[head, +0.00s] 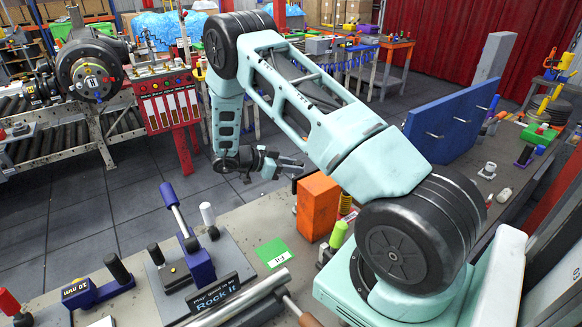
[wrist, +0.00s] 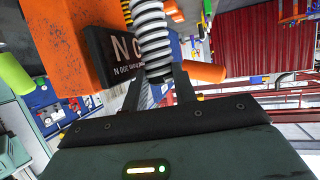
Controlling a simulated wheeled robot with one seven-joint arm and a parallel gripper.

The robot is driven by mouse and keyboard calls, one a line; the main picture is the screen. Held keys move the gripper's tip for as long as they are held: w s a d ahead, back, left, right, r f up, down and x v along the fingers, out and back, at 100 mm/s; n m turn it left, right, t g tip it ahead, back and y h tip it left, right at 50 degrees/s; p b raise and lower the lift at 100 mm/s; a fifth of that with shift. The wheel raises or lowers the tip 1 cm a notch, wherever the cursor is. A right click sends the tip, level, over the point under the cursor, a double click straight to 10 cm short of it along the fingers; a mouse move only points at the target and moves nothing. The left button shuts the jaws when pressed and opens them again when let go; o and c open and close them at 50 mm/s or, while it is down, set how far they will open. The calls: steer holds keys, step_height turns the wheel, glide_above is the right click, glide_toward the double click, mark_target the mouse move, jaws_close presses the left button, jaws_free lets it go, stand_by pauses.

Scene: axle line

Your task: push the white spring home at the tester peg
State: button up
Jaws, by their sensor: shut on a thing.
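In the wrist view the white spring (wrist: 152,38) stands between the two fingers of my gripper (wrist: 160,82), which is shut on it. Its coils run up past the fingertips toward the top of the picture. In the head view my gripper (head: 292,166) is above the floor gap just past the bench edge, near the orange block (head: 317,207). The spring is too small or hidden to make out there. In the wrist view the orange block (wrist: 62,40) and a black plate (wrist: 108,52) with white lettering are close to the spring's left. I cannot tell which thing is the tester peg.
The grey bench holds a blue lever fixture (head: 197,258), a "Rock It" sign (head: 225,290) and a green card (head: 273,253). A blue panel (head: 452,118) stands at the right. A red gauge board (head: 168,106) and roller line are at the left. The floor between is clear.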

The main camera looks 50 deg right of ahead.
steer(key=shift+a, duration=0.1)
steer(key=shift+f+b, duration=1.85)
steer(key=shift+f, duration=0.9)
steer(key=shift+f, duration=0.15)
steer(key=shift+f+b, duration=1.6)
steer(key=shift+f, duration=0.5)
steer(key=o, duration=1.1)
steer(key=shift+o, duration=0.2)
steer(key=shift+w, duration=0.1)
